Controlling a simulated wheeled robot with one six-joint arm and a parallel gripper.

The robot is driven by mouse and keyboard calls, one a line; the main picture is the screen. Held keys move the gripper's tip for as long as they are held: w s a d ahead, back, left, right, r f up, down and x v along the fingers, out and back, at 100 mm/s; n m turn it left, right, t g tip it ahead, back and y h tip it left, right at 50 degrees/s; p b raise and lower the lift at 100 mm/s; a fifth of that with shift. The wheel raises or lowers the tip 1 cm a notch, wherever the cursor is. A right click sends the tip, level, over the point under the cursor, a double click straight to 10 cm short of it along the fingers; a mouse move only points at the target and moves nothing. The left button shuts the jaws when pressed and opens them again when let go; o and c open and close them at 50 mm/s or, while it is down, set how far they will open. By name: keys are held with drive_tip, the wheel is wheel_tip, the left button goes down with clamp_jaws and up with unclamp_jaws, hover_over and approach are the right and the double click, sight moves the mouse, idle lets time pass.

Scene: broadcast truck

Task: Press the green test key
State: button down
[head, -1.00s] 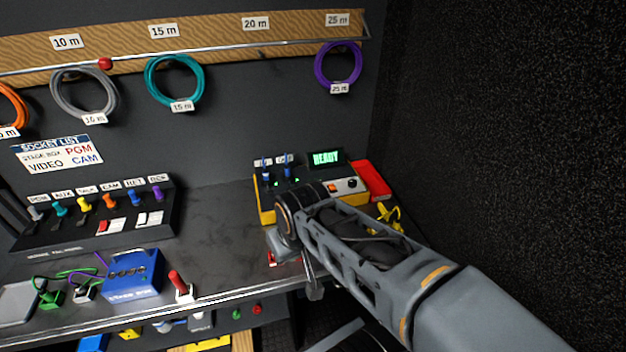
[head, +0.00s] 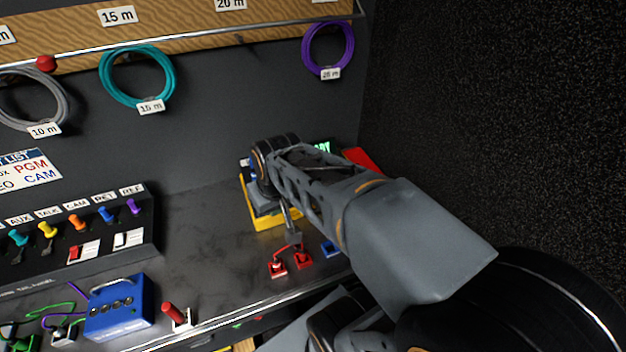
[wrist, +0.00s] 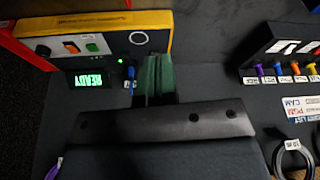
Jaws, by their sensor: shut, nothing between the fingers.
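The yellow tester box (head: 262,222) stands at the back right of the desk, largely hidden behind my arm in the head view. In the wrist view the tester (wrist: 105,22) shows a pale panel with a green key (wrist: 93,47), an orange key (wrist: 71,47) and a dark knob. Its screen (wrist: 89,80) glows green with READY. My gripper (wrist: 154,62) is shut and empty, its dark fingers at the tester's edge, to the right of the green key and apart from it. Contact with the box cannot be told. In the head view the green key is hidden.
Red connectors (head: 302,260) and a blue one (head: 330,248) lie in front of the tester. The patch panel (head: 70,245) is further left. Bare desk lies between.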

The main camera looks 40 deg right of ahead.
drive_tip(key=w+d+m, duration=0.1)
drive_tip(key=w+d, duration=0.3)
drive_tip(key=d, duration=0.5)
drive_tip(key=w+d+m+p, duration=0.1)
drive_tip(key=w+d, duration=0.4)
drive_tip(key=d, duration=0.4)
drive_tip(key=shift+d+h, duration=0.3)
drive_tip(key=shift+d, duration=0.1)
drive_tip(key=shift+r, duration=0.1)
drive_tip(key=x, duration=0.8)
drive_tip(key=s+p+x, duration=0.1)
drive_tip(key=x, duration=0.2)
drive_tip(key=shift+w+a+f, duration=0.1)
drive_tip(key=shift+f, duration=1.5)
drive_tip(key=shift+g, duration=0.3)
